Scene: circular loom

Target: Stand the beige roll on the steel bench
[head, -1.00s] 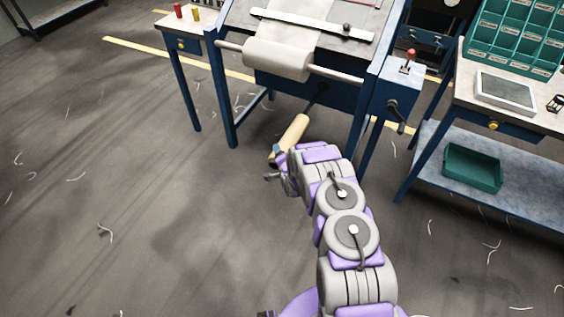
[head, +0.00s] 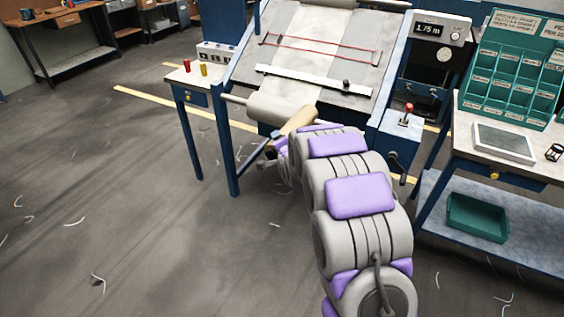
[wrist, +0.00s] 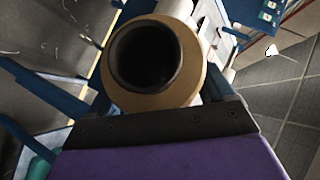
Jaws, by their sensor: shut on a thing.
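The beige roll (head: 299,121) is in my gripper (head: 283,148), in front of the loom's white cloth roll in the head view. It is tilted there, and its lower part is hidden by my gripper and arm. In the wrist view the roll (wrist: 193,82) shows its round end with a dark hollow core, close above the dark gripper edge (wrist: 160,123). The fingertips are largely hidden. A work table (head: 466,130) stands at the right; I cannot tell whether it is the steel bench.
The loom (head: 340,55) with blue legs stands directly ahead. A small table (head: 190,77) holds two spools. The left floor is open, with scraps.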

